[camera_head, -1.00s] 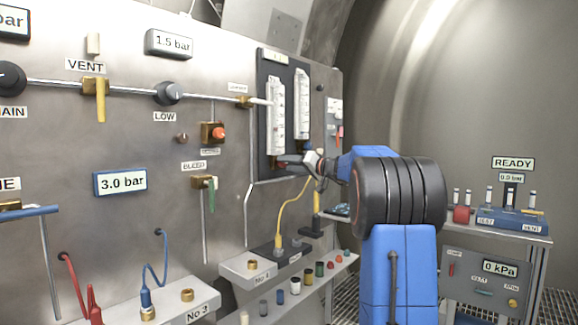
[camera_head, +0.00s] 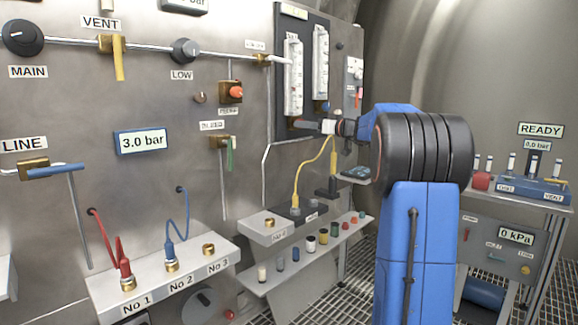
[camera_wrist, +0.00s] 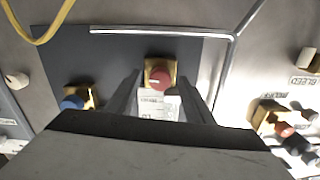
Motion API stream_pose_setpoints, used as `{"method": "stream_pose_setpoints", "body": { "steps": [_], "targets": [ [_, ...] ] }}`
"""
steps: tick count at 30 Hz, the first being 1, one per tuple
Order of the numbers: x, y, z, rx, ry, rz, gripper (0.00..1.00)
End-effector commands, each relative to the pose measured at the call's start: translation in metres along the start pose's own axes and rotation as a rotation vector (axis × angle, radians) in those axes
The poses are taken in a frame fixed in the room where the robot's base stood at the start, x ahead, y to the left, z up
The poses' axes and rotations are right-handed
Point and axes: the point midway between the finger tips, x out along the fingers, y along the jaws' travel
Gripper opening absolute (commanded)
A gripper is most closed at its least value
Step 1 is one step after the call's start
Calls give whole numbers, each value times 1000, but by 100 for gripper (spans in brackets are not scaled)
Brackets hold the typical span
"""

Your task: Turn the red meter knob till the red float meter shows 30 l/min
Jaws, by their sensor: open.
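The red meter knob (camera_wrist: 162,79) sits on a brass block (camera_wrist: 151,66) in the wrist view, with a pale mark on its face. My gripper (camera_wrist: 161,88) is open, one finger on each side of the knob; contact cannot be told. The white scale of the red float meter (camera_wrist: 158,106) shows just below the knob, partly hidden by my gripper. In the head view my gripper (camera_head: 308,124) is at the foot of the left float meter (camera_head: 293,75), and the red knob is not clearly visible. The float's reading is too small to read.
A second float meter (camera_head: 320,60) stands beside the first, with a blue knob (camera_wrist: 72,103) near my gripper. A pipe (camera_wrist: 160,31) runs along the dark plate.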

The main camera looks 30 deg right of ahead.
Motion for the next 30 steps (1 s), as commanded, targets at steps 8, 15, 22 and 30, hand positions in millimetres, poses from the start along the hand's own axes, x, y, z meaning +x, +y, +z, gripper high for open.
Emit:
{"method": "stream_pose_setpoints", "body": {
  "steps": [8, 15, 22, 30],
  "targets": [
    [-48, 1, -1, 3, 1, 4, 48],
    [-87, 1, -1, 4, 1, 4, 48],
    [-123, 1, -1, 4, 1, 4, 48],
    [-160, 0, -1, 4, 1, 3, 48]
  ]
}}
